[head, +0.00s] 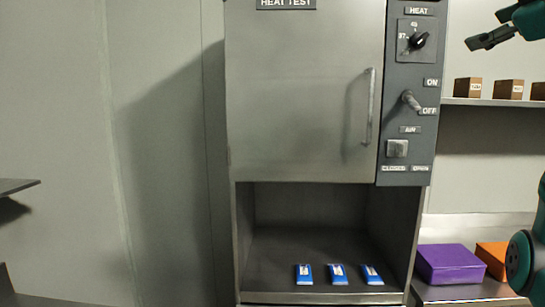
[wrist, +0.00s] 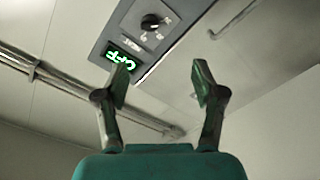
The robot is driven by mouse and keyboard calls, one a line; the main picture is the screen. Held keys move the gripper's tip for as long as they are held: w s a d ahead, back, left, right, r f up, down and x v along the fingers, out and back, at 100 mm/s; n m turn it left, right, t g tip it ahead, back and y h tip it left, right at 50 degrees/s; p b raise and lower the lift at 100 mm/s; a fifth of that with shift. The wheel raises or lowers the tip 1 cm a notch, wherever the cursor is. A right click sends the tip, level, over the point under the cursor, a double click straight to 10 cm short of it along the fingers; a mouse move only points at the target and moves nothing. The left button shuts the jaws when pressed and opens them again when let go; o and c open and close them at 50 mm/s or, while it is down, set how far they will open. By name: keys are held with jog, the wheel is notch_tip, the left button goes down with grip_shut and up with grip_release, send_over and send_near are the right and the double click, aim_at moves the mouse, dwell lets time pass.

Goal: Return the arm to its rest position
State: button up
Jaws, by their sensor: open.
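My gripper (head: 486,36) shows at the top right of the head view, with part of my green arm, held in the air above the shelf of brown boxes. In the wrist view my gripper (wrist: 161,77) is open, with its two fingers spread apart and nothing between them. The rest of my arm is mostly outside the head view.
A purple box (head: 449,264) is at lower right. The wrist view shows a lit "OFF" sign (wrist: 121,58).

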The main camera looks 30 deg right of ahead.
jog(key=w+f+m+y, duration=0.1)
jog(key=w+f, duration=0.5)
jog(key=f, duration=0.4)
jog(key=w+d+f+m+t+y, duration=0.1)
jog(key=w+f, duration=0.4)
jog(key=f, duration=0.4)
jog(key=w+f+m, duration=0.1)
jog(key=w+f, duration=0.5)
jog(key=f, duration=0.4)
jog(key=w+a+f+m+y, duration=0.1)
jog(key=a+f, duration=0.4)
jog(key=f, duration=0.5)
jog(key=a+f, duration=0.4)
jog(key=f, duration=0.5)
jog(key=w+a+f+m+y, duration=0.1)
jog(key=a+f, duration=0.4)
jog(key=f, duration=0.5)
jog(key=s+a+f+g+y, duration=0.1)
jog(key=s+a+f, duration=1.6)
jog(key=a+f, duration=0.15)
jog(key=s+a+n+y, duration=0.1)
jog(key=s+a, duration=0.3)
jog(key=s, duration=0.8)
jog(key=s+a+n+y, duration=0.1)
jog(key=s+a+y, duration=0.2)
jog(key=s, duration=1)
jog(key=shift+s+a+g, duration=0.2)
jog(key=shift+a+g, duration=0.2)
jog(key=shift+a, duration=0.7)
